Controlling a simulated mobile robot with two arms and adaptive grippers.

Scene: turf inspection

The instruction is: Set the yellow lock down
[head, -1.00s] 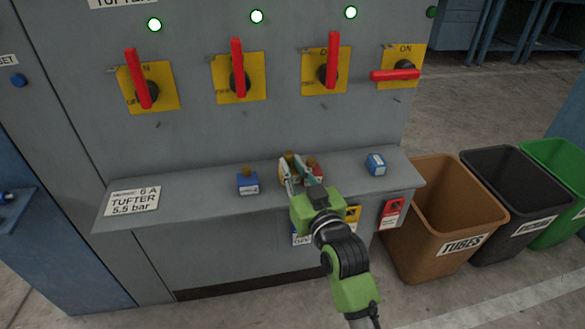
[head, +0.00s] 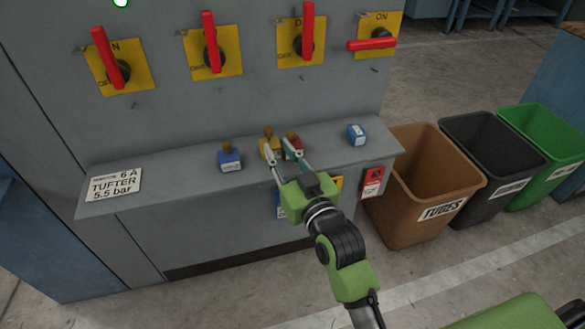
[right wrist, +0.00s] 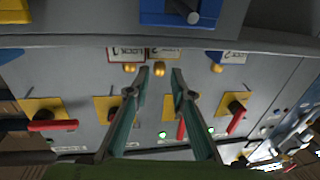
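The yellow lock (head: 268,149) with its brass top stands on the grey ledge (head: 190,179), close to the left of the red lock (head: 296,154). My right gripper (head: 280,152) is open at the front of the ledge. My left gripper is out of view.
A blue lock (head: 230,160) stands left on the ledge, and a blue block (head: 356,135) stands at its right end. Red switch handles (head: 211,42) on yellow plates are above. Brown (head: 425,190), black (head: 490,155) and green (head: 540,140) bins stand right.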

